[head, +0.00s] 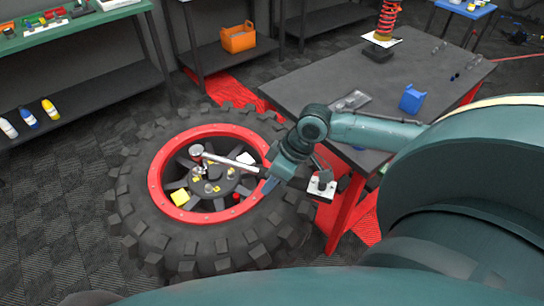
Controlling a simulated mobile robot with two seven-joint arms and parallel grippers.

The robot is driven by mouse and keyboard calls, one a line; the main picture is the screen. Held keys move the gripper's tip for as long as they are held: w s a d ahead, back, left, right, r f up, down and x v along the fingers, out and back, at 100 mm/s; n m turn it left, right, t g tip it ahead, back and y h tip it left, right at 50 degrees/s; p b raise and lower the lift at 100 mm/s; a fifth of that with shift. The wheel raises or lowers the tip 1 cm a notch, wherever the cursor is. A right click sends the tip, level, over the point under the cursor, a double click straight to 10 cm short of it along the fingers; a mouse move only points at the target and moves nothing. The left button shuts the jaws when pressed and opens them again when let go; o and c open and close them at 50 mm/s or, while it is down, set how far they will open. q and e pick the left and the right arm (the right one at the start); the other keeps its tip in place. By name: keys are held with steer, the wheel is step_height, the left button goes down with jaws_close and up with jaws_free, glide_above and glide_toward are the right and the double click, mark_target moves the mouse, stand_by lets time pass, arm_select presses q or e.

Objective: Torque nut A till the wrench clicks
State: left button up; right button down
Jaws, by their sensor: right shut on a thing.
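A large black tyre (155,232) with a red rim (168,205) and a dark spoked hub lies on the floor, left of centre. Several nuts and small yellow marks sit around the hub (213,176); I cannot read which nut is A. A silver torque wrench (228,160) lies across the rim, its round head (197,151) at the hub's upper left. Whether the head is seated on a nut is too small to tell. My right gripper (268,178) is shut on the wrench's handle end, near the rim's right side. My left gripper is out of view.
A dark table with red legs (410,75) stands right of the tyre, bearing a blue holder (412,98) and a red spring (391,18). A green-topped bench (75,35) is at upper left. An orange bin (238,38) sits on a back shelf. Floor left of the tyre is clear.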

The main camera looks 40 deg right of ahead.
steer(key=shift+r, duration=1.8)
